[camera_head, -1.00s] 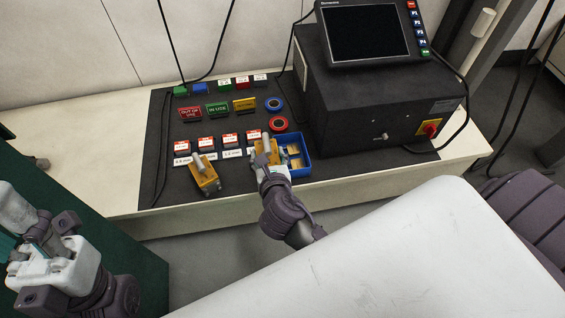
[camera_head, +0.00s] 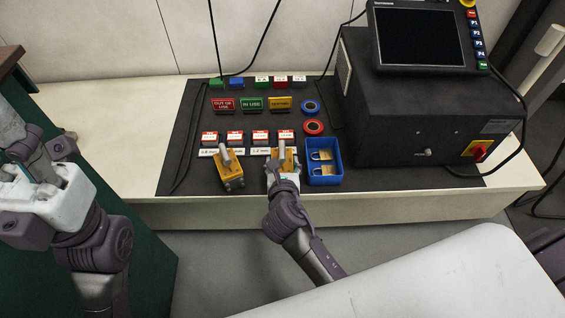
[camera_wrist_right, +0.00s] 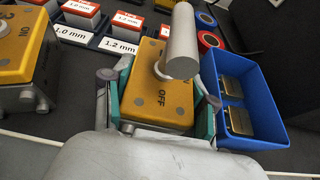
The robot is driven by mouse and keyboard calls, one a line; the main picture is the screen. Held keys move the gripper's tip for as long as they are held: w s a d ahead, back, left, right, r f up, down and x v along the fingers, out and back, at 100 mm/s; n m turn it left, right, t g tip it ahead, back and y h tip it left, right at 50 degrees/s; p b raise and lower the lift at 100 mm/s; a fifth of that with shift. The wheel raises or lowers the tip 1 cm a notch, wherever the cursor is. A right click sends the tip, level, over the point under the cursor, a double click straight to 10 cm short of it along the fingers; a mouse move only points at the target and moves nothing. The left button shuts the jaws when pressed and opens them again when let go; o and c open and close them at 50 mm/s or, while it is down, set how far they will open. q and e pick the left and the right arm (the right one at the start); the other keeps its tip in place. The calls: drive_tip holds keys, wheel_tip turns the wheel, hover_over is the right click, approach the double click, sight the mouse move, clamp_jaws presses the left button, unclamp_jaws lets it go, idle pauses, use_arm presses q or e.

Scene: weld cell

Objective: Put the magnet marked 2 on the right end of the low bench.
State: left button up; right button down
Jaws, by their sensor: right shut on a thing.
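My right gripper (camera_head: 283,172) is shut on a yellow magnet (camera_head: 290,160) with a grey handle, at the front of the dark mat. My left gripper (camera_head: 43,150) is at the left edge, fingers unclear.
A blue tray (camera_head: 325,179) with padlocks is close right of the held magnet. The black machine (camera_head: 430,110) with a screen fills the bench's right part. Red blocks with labels, signs and two tape rolls (camera_head: 314,127) lie behind. A white surface (camera_head: 430,285) is in front.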

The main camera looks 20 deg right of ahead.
drive_tip(key=shift+r, duration=0.15)
drive_tip(key=shift+c, duration=1.6)
unclamp_jaws()
drive_tip(key=shift+f, duration=0.2)
